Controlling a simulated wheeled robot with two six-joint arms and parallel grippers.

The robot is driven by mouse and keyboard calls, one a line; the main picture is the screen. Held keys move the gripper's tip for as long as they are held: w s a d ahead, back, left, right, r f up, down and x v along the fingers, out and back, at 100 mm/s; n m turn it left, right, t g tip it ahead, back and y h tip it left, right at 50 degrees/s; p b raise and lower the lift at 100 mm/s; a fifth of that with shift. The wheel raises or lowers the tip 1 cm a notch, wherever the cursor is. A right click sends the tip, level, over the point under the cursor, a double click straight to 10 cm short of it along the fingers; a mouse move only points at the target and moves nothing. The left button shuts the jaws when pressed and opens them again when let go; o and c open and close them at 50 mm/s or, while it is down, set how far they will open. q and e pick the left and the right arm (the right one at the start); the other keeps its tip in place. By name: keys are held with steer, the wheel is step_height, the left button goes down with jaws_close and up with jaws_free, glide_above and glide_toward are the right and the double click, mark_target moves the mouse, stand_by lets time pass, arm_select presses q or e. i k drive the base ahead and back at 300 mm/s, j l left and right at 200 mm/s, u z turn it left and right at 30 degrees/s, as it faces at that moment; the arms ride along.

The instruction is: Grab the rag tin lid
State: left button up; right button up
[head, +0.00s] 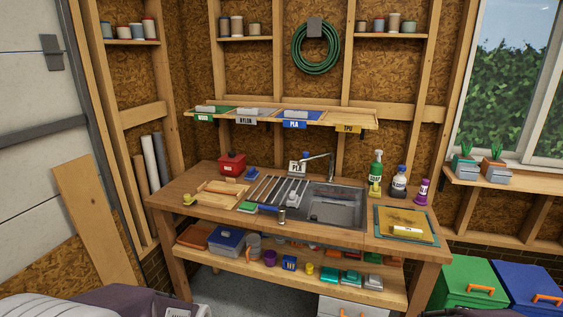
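A red tin (232,165) stands upright at the back left of the wooden workbench (172,199). It has a red lid with a small dark knob on top, and the lid appears to sit on the tin. No readable label confirms that it is the rag tin. Neither of my grippers can be made out in the head view, and nothing is seen touching the tin.
A small blue item (251,173) lies close right of the tin, and a wooden tray (218,194) lies in front. A sink (335,207) with a faucet fills the bench middle. Bottles stand right, including a green one (376,172). A labelled shelf (362,121) hangs above.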

mark_target(231, 156)
steer(key=i+j+u, duration=0.25)
steer(key=i+u, duration=0.6)
steer(key=i, duration=0.25)
steer(key=i+l+u, duration=0.15)
steer(key=i+u, duration=0.3)
steer(key=i+j+z, duration=0.1)
steer(key=i+z, duration=0.2)
steer(key=i+j+z, duration=0.25)
steer(key=i, duration=0.3)
steer(key=i+l, duration=0.4)
steer(key=l, duration=0.1)
